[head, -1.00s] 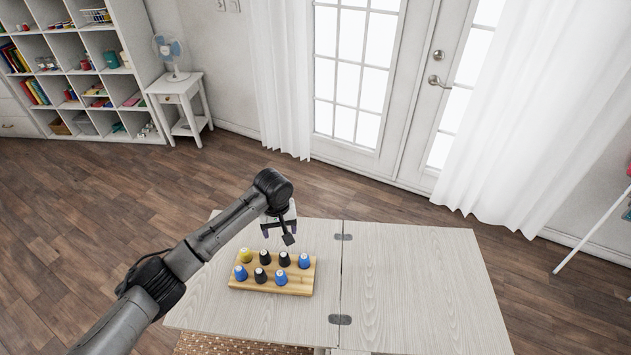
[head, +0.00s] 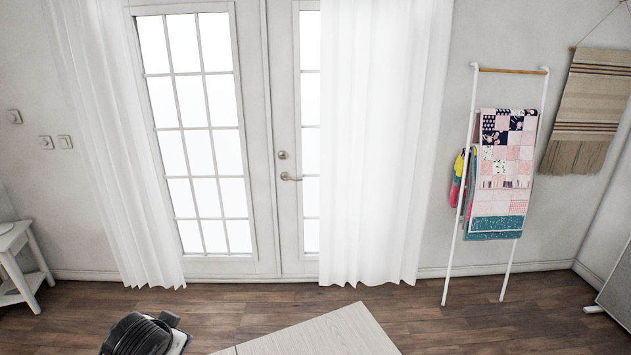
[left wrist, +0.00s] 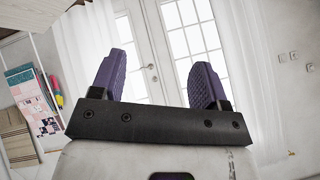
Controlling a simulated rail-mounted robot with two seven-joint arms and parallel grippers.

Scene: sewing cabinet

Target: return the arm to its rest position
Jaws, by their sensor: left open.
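My left gripper shows in the left wrist view (left wrist: 158,82), with its two purple ridged fingers spread apart and nothing between them. It faces the glazed door and the curtains. In the head view only a dark part of my left arm shows at the bottom left, beside the far edge of the pale wooden table (head: 325,335); the fingertips are out of that view. My right gripper is in neither view.
The white double door (head: 203,130) and white curtains (head: 375,140) stand behind the table. A ladder rack with a patchwork quilt (head: 500,170) stands to the right, a small white side table (head: 22,262) at far left. Wooden floor (head: 450,325) is clear between.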

